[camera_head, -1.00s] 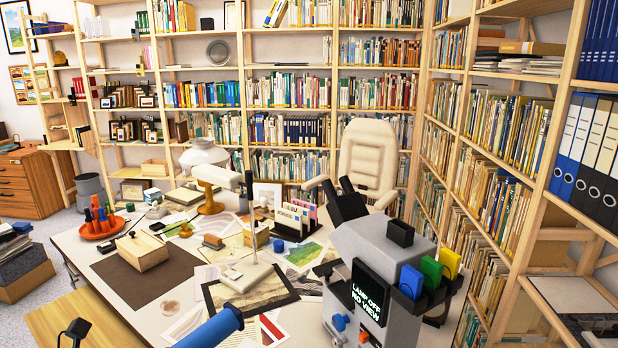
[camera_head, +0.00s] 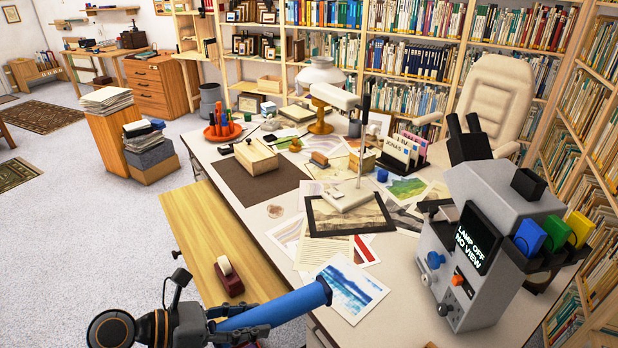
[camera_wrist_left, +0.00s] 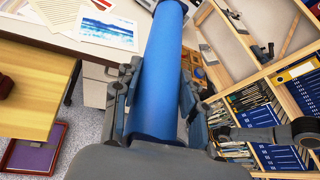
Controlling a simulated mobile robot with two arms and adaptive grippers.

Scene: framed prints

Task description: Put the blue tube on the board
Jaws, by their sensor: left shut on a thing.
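My left gripper (camera_head: 212,322) is shut around the near part of the blue tube (camera_head: 278,308). The tube points right and slightly up in the head view, its dark open end near the desk's front edge. In the left wrist view the tube (camera_wrist_left: 160,70) runs up between the fingers (camera_wrist_left: 158,92). A flat pale wooden board (camera_head: 205,228) lies along the desk's front left side, up and left of the tube. A dark red tape dispenser (camera_head: 228,277) sits on its near part. My right gripper is not in view.
A grey microscope-like device (camera_head: 482,240) stands at the desk's right. A blue landscape print (camera_head: 350,286) lies just beyond the tube's end. A wooden box (camera_head: 256,157) rests on a brown mat (camera_head: 235,185).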

